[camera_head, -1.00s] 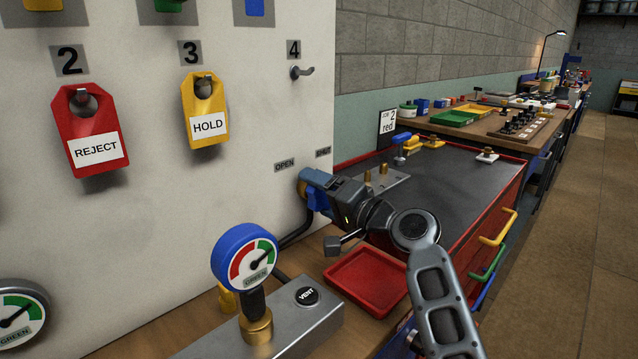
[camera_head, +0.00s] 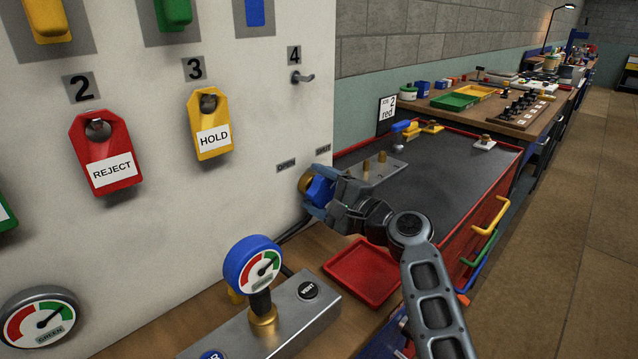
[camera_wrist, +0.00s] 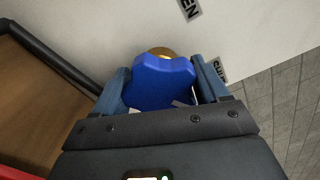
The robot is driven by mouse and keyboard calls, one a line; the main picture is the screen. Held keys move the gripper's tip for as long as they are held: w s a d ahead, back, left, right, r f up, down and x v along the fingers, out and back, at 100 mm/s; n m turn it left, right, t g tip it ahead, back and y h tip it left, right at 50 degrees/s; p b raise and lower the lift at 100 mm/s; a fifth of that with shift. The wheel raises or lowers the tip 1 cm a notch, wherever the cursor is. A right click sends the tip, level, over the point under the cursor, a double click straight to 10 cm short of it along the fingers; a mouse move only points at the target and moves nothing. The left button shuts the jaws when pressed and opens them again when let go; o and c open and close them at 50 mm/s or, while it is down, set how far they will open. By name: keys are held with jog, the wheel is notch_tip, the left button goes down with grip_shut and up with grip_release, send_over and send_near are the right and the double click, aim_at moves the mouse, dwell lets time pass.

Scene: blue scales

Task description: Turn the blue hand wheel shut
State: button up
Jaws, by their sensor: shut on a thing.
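The blue hand wheel (camera_head: 320,190) sits on a brass stem on the white panel (camera_head: 250,200), below the OPEN and SHUT labels. My gripper (camera_head: 316,192) is at the wheel, its fingers on either side of the rim. In the wrist view the lobed blue wheel (camera_wrist: 162,82) fills the space between my two blue-grey fingers (camera_wrist: 165,88), with the brass hub behind it. My gripper is shut on the wheel. Part of the wheel is hidden by my gripper in the head view. The OPEN label (camera_head: 286,166) is left of the SHUT label (camera_head: 323,150).
A gauge (camera_head: 253,265) with a blue rim stands on a grey block with a VENT button (camera_head: 307,291), left of my arm. A red tray (camera_head: 365,271) lies below my gripper. Red REJECT (camera_head: 107,160) and yellow HOLD (camera_head: 210,125) tags hang on the panel.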

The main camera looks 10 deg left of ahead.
aim_at(326, 194)
jog(key=shift+f+m, duration=0.15)
jog(key=shift+m, duration=0.15)
dwell(0.4)
jog(key=o, duration=1)
jog(key=shift+c, duration=0.2)
jog(key=shift+d, duration=0.1)
jog(key=v, duration=0.7)
jog(key=shift+s+d, duration=0.25)
